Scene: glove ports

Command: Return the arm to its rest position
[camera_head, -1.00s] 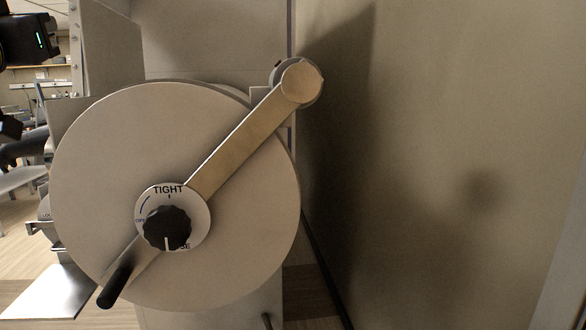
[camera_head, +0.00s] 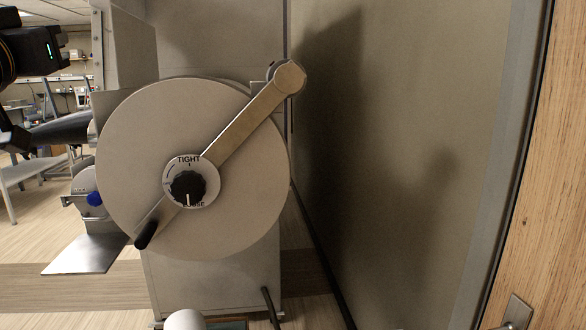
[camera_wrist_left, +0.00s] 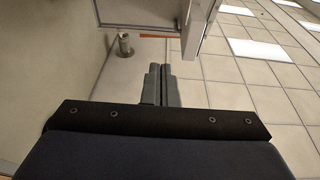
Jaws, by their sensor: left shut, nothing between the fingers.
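My left gripper (camera_wrist_left: 162,84) shows in the left wrist view as two grey fingers side by side, shut and empty. Beyond them are tiled surface and a pale wall, with nothing touching the fingertips. In the head view, part of my left arm (camera_head: 30,50), black with a small green light, comes in at the upper left. It is left of the round door and apart from it. My right gripper is in neither view.
A large round pale door (camera_head: 130,170) with a diagonal bar and a black knob (camera_head: 187,187) faces me. The knob's white mark points down towards LOOSE. A metal shelf (camera_head: 90,255) juts out at lower left. A wall (camera_head: 430,130) and wooden panel (camera_head: 545,170) stand right.

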